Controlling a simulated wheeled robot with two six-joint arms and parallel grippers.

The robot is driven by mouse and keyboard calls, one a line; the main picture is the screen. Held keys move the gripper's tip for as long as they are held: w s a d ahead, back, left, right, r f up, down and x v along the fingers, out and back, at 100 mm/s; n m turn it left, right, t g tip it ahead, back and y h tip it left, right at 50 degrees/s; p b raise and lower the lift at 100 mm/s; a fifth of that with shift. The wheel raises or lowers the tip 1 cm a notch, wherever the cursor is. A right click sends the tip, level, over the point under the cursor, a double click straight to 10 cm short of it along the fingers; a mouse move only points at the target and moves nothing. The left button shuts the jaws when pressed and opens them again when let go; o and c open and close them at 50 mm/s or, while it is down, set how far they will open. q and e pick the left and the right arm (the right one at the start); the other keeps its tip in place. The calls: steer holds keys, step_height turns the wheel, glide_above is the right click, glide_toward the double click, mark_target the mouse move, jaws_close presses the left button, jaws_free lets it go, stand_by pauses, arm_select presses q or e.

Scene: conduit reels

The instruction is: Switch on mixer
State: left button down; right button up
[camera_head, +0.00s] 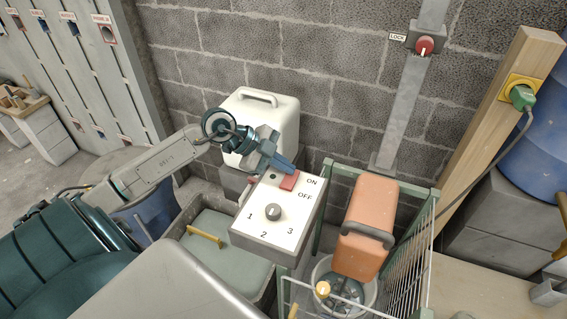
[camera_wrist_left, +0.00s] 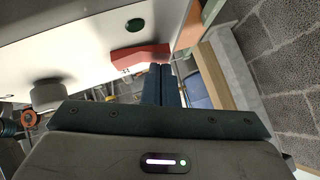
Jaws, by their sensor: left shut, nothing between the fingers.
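The control box (camera_head: 246,233) has a white sloped face with a red rocker switch (camera_head: 289,182) near its top, marked ON above and OFF below. A grey knob (camera_head: 273,212) sits among the marks 1, 2 and 3. My left gripper (camera_head: 291,168) is shut and empty, its tips at the ON end of the rocker. In the left wrist view the closed fingers (camera_wrist_left: 161,68) reach the edge of the red rocker (camera_wrist_left: 140,54); I cannot tell whether they touch or which way it is pressed. A green round lamp (camera_wrist_left: 134,25) is beside it. The orange mixer (camera_head: 368,215) stands over a bucket.
A white canister (camera_head: 272,115) stands behind the box. A wire guard (camera_head: 410,278) surrounds the bucket. A red LOCK knob (camera_head: 424,46) is on the wall, and a green plug (camera_head: 522,97) sits in a socket on the wooden post (camera_head: 500,130).

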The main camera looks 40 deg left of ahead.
arm_select(q)
steer(key=shift+w+a+f+g, duration=0.25)
steer(key=shift+g, duration=0.05)
steer(key=shift+f, duration=0.1)
steer(key=shift+s, duration=0.15)
steer(key=shift+s+d+r+p, duration=0.1)
steer(key=shift+s+r+p, duration=0.15)
steer(key=shift+s+p, duration=0.4)
steer(key=shift+d, duration=0.1)
arm_select(e)
steer(key=shift+w+a+r, duration=0.15)
steer(key=shift+w+r, duration=0.1)
steer(key=shift+r, duration=0.55)
steer(key=shift+r, duration=0.1)
